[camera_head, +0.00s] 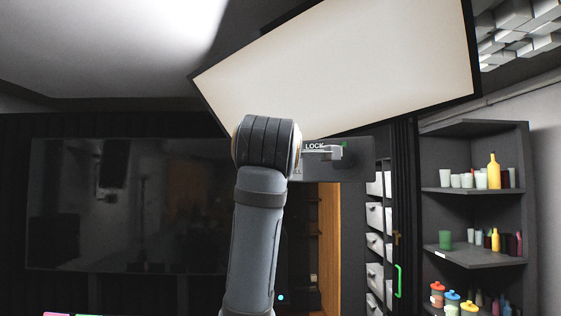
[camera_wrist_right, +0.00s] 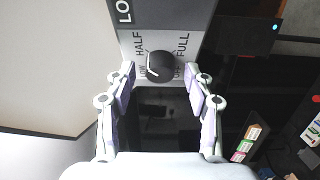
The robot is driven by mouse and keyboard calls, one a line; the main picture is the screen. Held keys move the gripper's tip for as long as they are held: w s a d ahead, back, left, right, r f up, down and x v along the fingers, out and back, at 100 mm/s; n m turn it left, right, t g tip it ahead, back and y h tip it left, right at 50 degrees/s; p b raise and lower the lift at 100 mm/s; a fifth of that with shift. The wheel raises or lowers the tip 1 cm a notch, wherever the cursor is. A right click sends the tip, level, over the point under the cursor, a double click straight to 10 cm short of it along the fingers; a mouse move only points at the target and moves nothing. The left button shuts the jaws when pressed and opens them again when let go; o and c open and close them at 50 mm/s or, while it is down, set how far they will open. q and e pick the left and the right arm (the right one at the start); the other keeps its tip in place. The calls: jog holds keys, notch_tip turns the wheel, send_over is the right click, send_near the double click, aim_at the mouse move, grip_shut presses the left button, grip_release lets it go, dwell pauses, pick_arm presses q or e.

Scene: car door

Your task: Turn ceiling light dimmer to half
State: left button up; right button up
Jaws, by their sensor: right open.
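The dimmer knob (camera_wrist_right: 160,66), round and black, sits on a grey panel (camera_wrist_right: 197,44) straight ahead of my right gripper in the right wrist view. HALF is printed at its upper left and FULL at its upper right; smaller labels lower down are partly hidden. A pale mark shows on the knob's left side, but I cannot tell its exact setting. My right gripper (camera_wrist_right: 163,86) is open, with a finger on either side just below the knob. I cannot tell whether it touches. In the head view my arm hides the knob and gripper. My left gripper is not in view.
The dark panel (camera_head: 358,172) carries a LOCK label and a small latch (camera_head: 322,153) beside my arm. A large tilted pale panel (camera_head: 340,70) hangs above. Shelves (camera_head: 478,190) with cups and bottles stand at the right.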

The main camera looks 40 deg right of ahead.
jog(key=v, duration=0.7)
jog(key=shift+s, duration=0.15)
